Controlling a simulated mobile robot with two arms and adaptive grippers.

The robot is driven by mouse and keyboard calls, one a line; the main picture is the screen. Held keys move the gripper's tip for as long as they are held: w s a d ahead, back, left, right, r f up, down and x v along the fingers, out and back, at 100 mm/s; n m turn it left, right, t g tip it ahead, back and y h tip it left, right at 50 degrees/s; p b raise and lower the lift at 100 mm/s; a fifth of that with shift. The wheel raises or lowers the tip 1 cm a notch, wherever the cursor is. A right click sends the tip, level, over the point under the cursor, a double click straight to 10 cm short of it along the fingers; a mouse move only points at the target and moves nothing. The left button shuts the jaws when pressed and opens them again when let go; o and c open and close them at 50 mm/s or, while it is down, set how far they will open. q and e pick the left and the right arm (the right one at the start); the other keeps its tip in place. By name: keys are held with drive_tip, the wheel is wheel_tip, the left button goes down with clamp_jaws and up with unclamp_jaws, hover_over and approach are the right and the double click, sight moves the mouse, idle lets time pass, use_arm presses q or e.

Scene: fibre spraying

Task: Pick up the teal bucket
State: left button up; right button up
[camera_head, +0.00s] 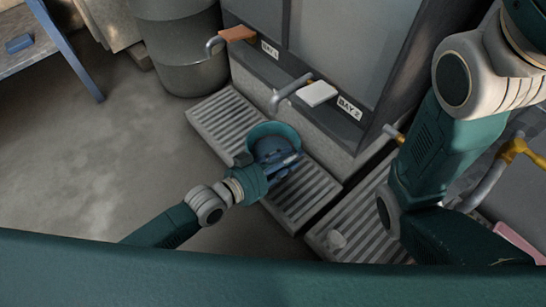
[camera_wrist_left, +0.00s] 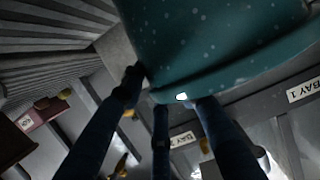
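The teal bucket (camera_head: 259,132) stands on the slatted grate under the Bay 2 sign, its open top facing up. In the left wrist view the bucket (camera_wrist_left: 215,35) fills the upper part, with a small white mark near its edge. My left gripper (camera_head: 287,164) is at the bucket's near right side and covers part of it. In the left wrist view its dark blue fingers (camera_wrist_left: 166,92) are spread apart, with their tips at the bucket's edge. Whether they touch it is unclear. My right gripper is out of view; only its arm shows.
Taps line the wall bays, with an orange-brown block (camera_head: 237,34) at Bay 1 and a white block (camera_head: 317,93) at Bay 2. A grey barrel (camera_head: 180,45) stands behind. The floor at left is clear.

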use_arm(q)
clamp_jaws()
drive_tip(key=shift+w+r, duration=0.1)
drive_tip(key=shift+r, duration=0.2)
drive_tip(key=shift+f, duration=0.1)
drive_tip(key=shift+r, duration=0.2)
